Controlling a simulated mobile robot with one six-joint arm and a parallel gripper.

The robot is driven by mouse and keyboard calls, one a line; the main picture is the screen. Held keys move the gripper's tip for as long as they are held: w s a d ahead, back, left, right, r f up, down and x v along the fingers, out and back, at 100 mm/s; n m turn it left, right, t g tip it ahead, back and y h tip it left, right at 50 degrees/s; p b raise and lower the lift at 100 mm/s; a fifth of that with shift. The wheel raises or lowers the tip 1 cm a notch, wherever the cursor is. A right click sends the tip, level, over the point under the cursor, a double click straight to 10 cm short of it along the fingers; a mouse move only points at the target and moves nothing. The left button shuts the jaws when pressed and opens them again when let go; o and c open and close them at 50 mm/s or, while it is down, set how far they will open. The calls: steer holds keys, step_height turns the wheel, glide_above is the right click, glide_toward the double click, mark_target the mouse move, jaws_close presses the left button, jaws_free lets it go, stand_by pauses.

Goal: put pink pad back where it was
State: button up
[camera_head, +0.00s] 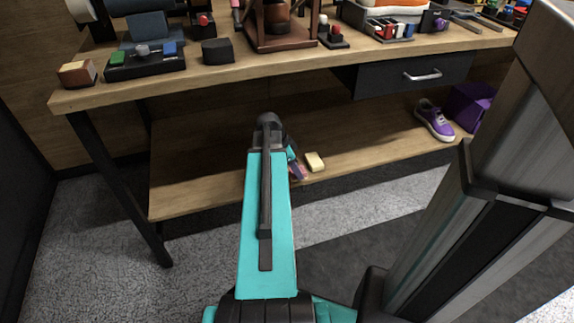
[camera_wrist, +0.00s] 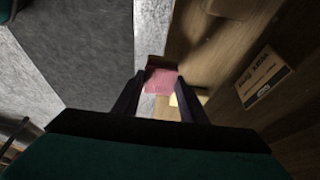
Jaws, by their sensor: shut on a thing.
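The pink pad (camera_wrist: 160,82) sits between the two dark fingers of my gripper (camera_wrist: 159,92) in the wrist view, and the gripper is shut on it. A brown piece shows at its far edge; I cannot tell whether it is part of the pad. In the head view, the pink pad (camera_head: 298,172) shows small beside my arm, near the front of the lower shelf (camera_head: 200,178). My arm hides most of the gripper there. I cannot tell whether the pad touches the shelf.
A pale yellow block (camera_head: 315,161) lies on the lower shelf just right of the pink pad. A purple sneaker (camera_head: 434,120) and a purple box (camera_head: 470,106) stand at the shelf's right. The workbench top (camera_head: 240,72) overhangs it. The shelf's left part is clear.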

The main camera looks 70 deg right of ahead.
steer(key=shift+w+d+f+b, duration=0.2)
steer(key=shift+w+d+b, duration=0.3)
steer(key=shift+w+d, duration=0.85)
steer(key=shift+w+d+f+b, duration=0.15)
steer(key=shift+w+d+b, duration=0.35)
steer(key=shift+w+d, duration=0.8)
steer(key=shift+f+b, duration=1)
steer(key=shift+f, duration=0.75)
steer(key=o, duration=0.9)
steer(key=shift+f, duration=0.15)
steer(key=shift+o, duration=0.2)
steer(key=p+v, duration=0.5)
steer(key=v, duration=0.7)
steer(key=shift+r, duration=0.2)
